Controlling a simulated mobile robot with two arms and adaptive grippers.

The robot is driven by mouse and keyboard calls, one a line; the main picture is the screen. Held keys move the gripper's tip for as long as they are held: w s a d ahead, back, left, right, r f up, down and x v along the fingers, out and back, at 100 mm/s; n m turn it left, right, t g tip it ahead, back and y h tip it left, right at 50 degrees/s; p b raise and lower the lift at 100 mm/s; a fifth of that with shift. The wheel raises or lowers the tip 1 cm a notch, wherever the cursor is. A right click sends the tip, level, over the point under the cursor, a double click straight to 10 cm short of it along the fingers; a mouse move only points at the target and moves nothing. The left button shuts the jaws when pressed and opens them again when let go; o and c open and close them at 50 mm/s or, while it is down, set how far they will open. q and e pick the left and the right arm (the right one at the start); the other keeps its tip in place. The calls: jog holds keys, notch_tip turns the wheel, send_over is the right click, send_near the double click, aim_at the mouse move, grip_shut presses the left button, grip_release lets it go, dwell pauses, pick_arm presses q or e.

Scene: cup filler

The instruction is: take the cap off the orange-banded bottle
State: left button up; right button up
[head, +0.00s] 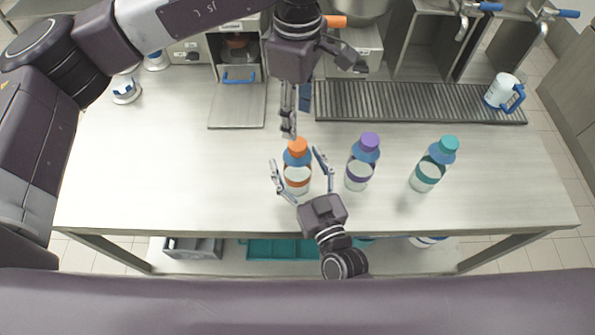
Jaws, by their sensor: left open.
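The orange-banded bottle (297,180) stands upright on the counter, with its orange cap (298,146) on top. My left gripper (288,132) points down from above, its fingertips close to the cap's upper left in the picture. It is open and seen nearly edge-on; I cannot tell whether it touches the cap. My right gripper (296,157) reaches in from the front, with one finger on each side of the bottle. Its fingers are spread, and a small gap shows on both sides, so it looks open.
A purple-capped bottle (362,163) stands just right of my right gripper, and a teal-capped bottle (433,166) farther right. A white mug (504,92) with a blue handle stands on the drain grate (420,104).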

aim_at(297, 143)
grip_shut()
pick_arm(q)
jog(key=m, duration=1.3)
jog(key=shift+m, duration=0.3)
jog(key=shift+f, duration=4)
jog(key=shift+c, duration=0.4)
